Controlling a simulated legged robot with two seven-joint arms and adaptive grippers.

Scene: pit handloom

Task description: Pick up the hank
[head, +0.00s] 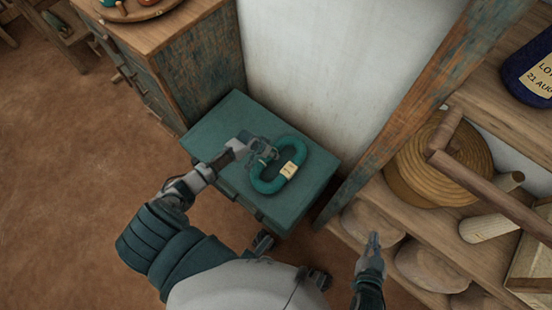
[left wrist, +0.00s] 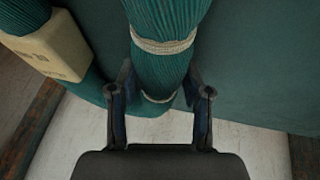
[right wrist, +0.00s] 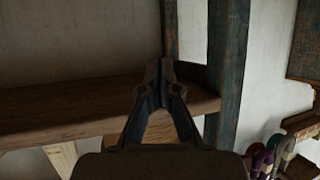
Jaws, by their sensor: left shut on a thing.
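The hank (head: 268,187) is a teal oval ring of yarn with a cream paper label (head: 289,170), lying over the teal-topped chest (head: 232,117). My left gripper (head: 266,155) is shut on the hank's left side. In the left wrist view, one strand bundle of the hank (left wrist: 165,75), with pale ties around it, passes between the two fingers. I cannot tell whether the hank is lifted off the top. My right gripper (head: 374,240) is shut and empty, off to the right by the shelves; its fingertips meet in the right wrist view (right wrist: 160,72).
A wooden cabinet (head: 190,60) with a tray on top stands behind the chest at left. An upright post (head: 400,110) and shelves with a coiled basket (head: 425,165), rolls and rounded bundles stand at right. Bare brown floor (head: 75,160) lies at left.

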